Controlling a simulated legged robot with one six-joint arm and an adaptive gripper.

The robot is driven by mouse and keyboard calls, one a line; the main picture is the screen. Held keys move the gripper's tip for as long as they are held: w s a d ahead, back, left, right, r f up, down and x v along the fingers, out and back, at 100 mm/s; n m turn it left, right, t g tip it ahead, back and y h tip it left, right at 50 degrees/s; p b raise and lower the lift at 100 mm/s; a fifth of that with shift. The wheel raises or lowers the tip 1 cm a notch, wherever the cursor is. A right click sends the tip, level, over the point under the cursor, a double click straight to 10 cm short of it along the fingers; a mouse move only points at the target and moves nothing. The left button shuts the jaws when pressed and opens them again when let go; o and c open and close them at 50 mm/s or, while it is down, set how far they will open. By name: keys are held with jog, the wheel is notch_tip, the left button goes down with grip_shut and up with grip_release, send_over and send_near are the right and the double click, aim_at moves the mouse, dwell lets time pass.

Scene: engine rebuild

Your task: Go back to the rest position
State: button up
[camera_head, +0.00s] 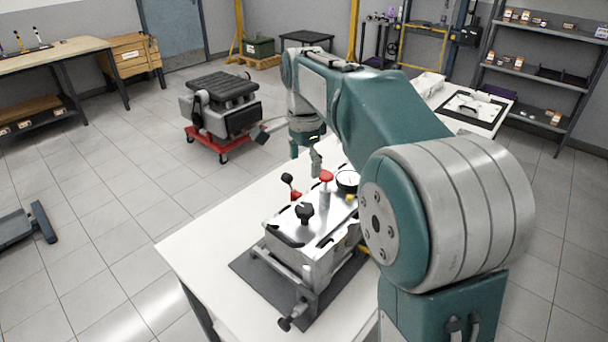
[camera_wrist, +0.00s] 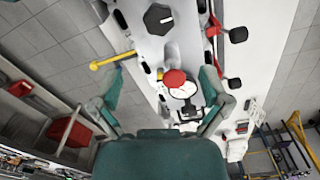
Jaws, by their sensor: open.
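My gripper (camera_head: 305,158) hangs at the end of my arm, above and behind the metal test unit (camera_head: 282,236) on the white table. In the wrist view its two fingers (camera_wrist: 163,78) are spread wide apart with nothing held between them. The red knob (camera_head: 326,176) stands upright on the unit below the gripper. In the wrist view the red knob (camera_wrist: 174,77) appears between the fingers, apart from both. My arm reaches out from the right and hides part of the unit's right side.
The unit carries a black knob (camera_head: 304,212), a round gauge (camera_head: 347,179) and a red lever with a black tip (camera_head: 290,184). The white table (camera_head: 205,240) is bare at left. An engine on a red dolly (camera_head: 220,148) stands on the floor beyond. Shelves (camera_head: 535,76) stand at back right.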

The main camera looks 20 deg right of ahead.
jog(key=s+f+n+t, duration=0.2)
jog(key=s+n, duration=0.5)
jog(key=s, duration=0.6)
jog(key=s+f+n+t, duration=0.2)
jog(key=s+n, duration=0.5)
jog(key=s, duration=0.5)
jog(key=shift+s+t, duration=0.35)
jog(key=shift+t, duration=0.45)
jog(key=shift+f, duration=0.1)
